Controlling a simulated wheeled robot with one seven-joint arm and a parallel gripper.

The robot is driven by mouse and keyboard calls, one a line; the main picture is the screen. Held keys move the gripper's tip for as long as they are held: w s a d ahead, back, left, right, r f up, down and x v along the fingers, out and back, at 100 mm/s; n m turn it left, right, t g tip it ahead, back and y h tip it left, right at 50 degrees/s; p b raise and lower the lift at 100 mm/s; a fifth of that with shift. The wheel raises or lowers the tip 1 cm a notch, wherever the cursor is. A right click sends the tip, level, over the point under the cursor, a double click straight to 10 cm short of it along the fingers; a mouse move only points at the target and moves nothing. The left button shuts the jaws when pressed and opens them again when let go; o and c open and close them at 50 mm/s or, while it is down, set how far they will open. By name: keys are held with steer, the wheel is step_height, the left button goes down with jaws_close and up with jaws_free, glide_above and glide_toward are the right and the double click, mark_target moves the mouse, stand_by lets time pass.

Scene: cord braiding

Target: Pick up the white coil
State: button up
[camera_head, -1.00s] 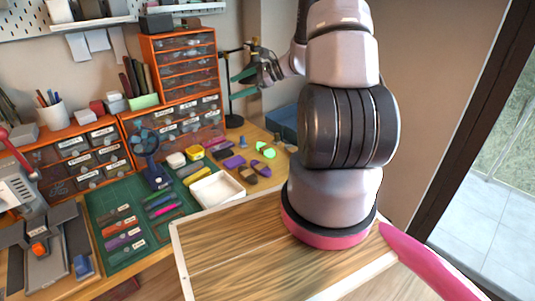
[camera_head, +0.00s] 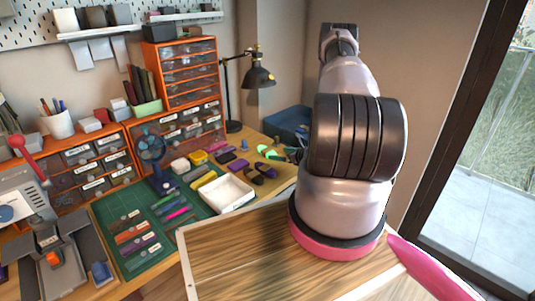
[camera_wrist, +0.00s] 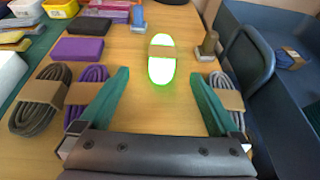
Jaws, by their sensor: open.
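The white coil (camera_wrist: 161,70) glows green around its edges in the wrist view and has a tan band across its middle. It lies flat on the wooden table, upper centre. In the head view it shows as a small bright green patch (camera_head: 264,151). My gripper (camera_wrist: 159,76) is open and empty, its two green fingers spread wide, one on each side of the near end of the coil in the picture. The height of the fingers above the table is hard to tell. In the head view my arm hides most of the gripper.
Grey coils (camera_wrist: 40,99) and a purple coil (camera_wrist: 88,97) lie left of the fingers; another grey coil (camera_wrist: 228,100) lies right. A small olive object (camera_wrist: 208,44) stands right of the white coil. A blue bin (camera_wrist: 285,85) borders the right side.

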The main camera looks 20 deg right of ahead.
mark_target(271, 152)
steer(key=x, duration=0.6)
steer(key=shift+w+d, duration=0.1)
steer(key=shift+w, duration=0.3)
jaws_close()
